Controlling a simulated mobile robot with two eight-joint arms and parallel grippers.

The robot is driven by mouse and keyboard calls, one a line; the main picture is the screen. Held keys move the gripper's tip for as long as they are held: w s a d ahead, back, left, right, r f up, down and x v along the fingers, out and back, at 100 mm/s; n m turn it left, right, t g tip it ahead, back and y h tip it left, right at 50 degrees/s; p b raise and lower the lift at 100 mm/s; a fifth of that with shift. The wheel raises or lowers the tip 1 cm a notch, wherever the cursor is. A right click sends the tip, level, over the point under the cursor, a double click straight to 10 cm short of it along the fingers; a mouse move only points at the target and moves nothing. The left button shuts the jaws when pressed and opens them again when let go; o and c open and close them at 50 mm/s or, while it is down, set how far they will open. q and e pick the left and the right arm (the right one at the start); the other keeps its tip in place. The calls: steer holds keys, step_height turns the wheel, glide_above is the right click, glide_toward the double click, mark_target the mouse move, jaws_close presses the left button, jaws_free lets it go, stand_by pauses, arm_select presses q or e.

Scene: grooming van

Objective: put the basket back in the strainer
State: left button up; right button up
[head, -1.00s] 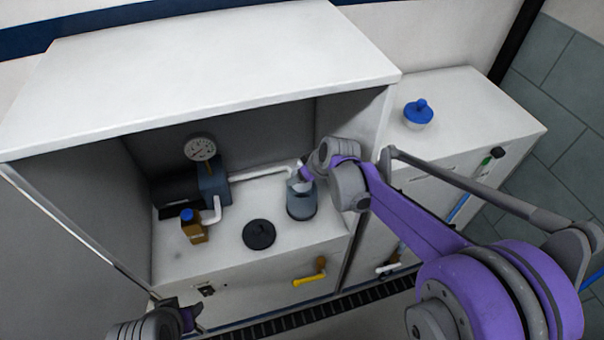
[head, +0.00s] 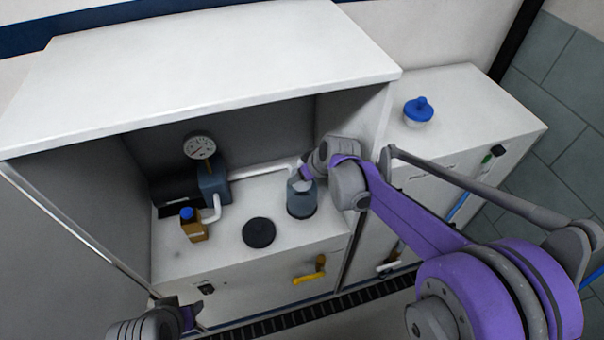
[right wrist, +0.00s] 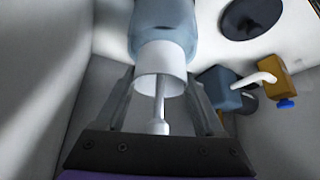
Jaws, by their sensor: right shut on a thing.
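The strainer (head: 301,203) is a grey-blue, see-through bowl on the cabinet floor at the end of a white pipe; it also shows at the top of the right wrist view (right wrist: 165,18). My right gripper (head: 303,178) is over its mouth. In the right wrist view it is shut on the white basket (right wrist: 160,60), a cylinder with a thin stem. The basket's far end meets the bowl's mouth; how deep it sits inside is unclear. A round black lid (head: 259,232) lies left of the strainer. My left gripper (head: 188,316) is low at the left, its jaws unclear.
A pump with a gauge (head: 200,147) and a brown bottle-like part with a blue cap (head: 193,226) stand left. A yellow handle (head: 310,271) is on the front panel. The cabinet roof and right wall enclose the strainer. A blue-lidded tub (head: 418,112) stands on the right cabinet.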

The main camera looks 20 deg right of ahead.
arm_select(q)
steer(key=shift+f, duration=0.2)
arm_select(e)
steer(key=shift+f, duration=0.25)
arm_select(q)
steer(key=shift+s+f+b, duration=0.15)
steer(key=shift+f+b, duration=0.25)
steer(key=shift+b, duration=0.1)
arm_select(e)
steer(key=shift+f, duration=0.55)
arm_select(q)
steer(key=shift+f, duration=0.1)
arm_select(e)
steer(key=shift+f, duration=0.15)
